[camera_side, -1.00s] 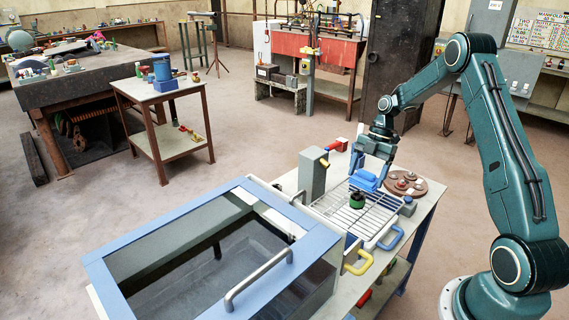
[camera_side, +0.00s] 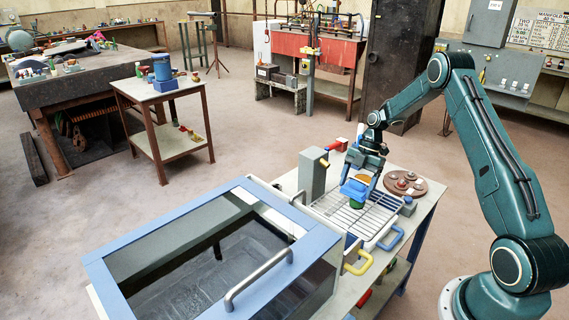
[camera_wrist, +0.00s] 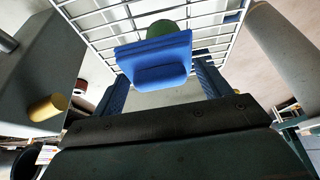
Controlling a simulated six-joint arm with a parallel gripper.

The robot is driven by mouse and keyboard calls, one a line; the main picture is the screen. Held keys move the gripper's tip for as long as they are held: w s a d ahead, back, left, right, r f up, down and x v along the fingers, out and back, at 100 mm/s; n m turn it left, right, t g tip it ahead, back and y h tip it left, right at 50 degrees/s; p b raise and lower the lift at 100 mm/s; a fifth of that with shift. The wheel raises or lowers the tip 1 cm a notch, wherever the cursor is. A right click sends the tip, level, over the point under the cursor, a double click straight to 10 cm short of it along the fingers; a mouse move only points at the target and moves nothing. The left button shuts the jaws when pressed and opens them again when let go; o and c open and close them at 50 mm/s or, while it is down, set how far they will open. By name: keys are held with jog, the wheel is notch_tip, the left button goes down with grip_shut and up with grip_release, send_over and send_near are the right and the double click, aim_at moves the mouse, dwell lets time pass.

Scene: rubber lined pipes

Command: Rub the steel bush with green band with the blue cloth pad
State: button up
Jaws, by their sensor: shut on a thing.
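My gripper (camera_side: 361,183) is shut on the blue cloth pad (camera_side: 354,190), over the wire rack. In the wrist view the pad (camera_wrist: 155,55) sits between my two fingers (camera_wrist: 160,88). The steel bush with green band (camera_side: 356,204) stands on the rack, directly below the pad in the side view. Only its green part shows there; the pad covers its top. In the wrist view the green bush (camera_wrist: 162,27) shows just past the pad's far edge. The pad seems to be at or against the bush, but I cannot tell whether they touch.
A round brown board (camera_side: 419,192) with small metal parts lies to the right. A glass-topped blue-framed tank (camera_side: 100,272) fills the front left.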

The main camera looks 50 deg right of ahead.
jog(key=shift+s, duration=1.3)
jog(key=shift+w, duration=1.45)
jog(key=shift+s, duration=1.5)
jog(key=shift+w, duration=1.45)
jog(key=shift+s, duration=1.3)
jog(key=shift+s+r, duration=0.15)
jog(key=shift+r, duration=3.9)
jog(key=shift+f, duration=0.1)
